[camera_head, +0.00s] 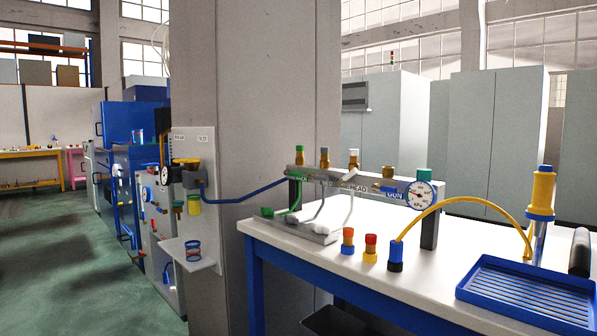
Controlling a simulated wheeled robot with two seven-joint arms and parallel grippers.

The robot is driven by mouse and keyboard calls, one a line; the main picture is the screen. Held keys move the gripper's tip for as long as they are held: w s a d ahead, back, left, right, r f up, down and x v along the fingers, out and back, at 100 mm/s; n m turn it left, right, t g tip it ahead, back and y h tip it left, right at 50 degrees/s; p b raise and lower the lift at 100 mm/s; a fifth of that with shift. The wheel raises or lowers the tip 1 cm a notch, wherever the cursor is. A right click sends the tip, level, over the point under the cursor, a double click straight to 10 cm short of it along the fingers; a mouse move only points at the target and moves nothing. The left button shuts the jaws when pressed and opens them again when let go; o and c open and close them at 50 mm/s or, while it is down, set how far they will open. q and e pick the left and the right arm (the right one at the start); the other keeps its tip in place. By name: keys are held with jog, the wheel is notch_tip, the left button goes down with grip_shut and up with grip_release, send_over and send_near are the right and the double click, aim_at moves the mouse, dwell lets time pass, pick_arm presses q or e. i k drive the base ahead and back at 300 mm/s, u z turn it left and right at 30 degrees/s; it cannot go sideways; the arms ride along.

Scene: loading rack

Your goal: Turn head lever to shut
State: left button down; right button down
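A grey rail (374,181) stands on posts at the back of the white-topped bench, with a row of valves on it. The valve by the label HEAD (357,188) has a brass body with a white cap, and a pale lever (349,174) that looks slanted across the rail. A whitish hose (349,207) hangs below it. To its left are a green-capped valve (299,156) and a grey-capped valve (324,158). To its right is a blue lever (390,189) by the label GUN. Neither of my grippers is in view.
A round gauge (420,195) sits at the rail's right end. Small coloured fittings (370,248), a yellow hose (462,203) and a blue tray (525,292) occupy the bench (420,282). A concrete column (279,90) stands behind left, with a fitting-covered panel (197,218) beside it.

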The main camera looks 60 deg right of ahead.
aim_at(353, 170)
jog(key=z, duration=0.35)
jog(key=i, duration=1.55)
jog(key=z, duration=1)
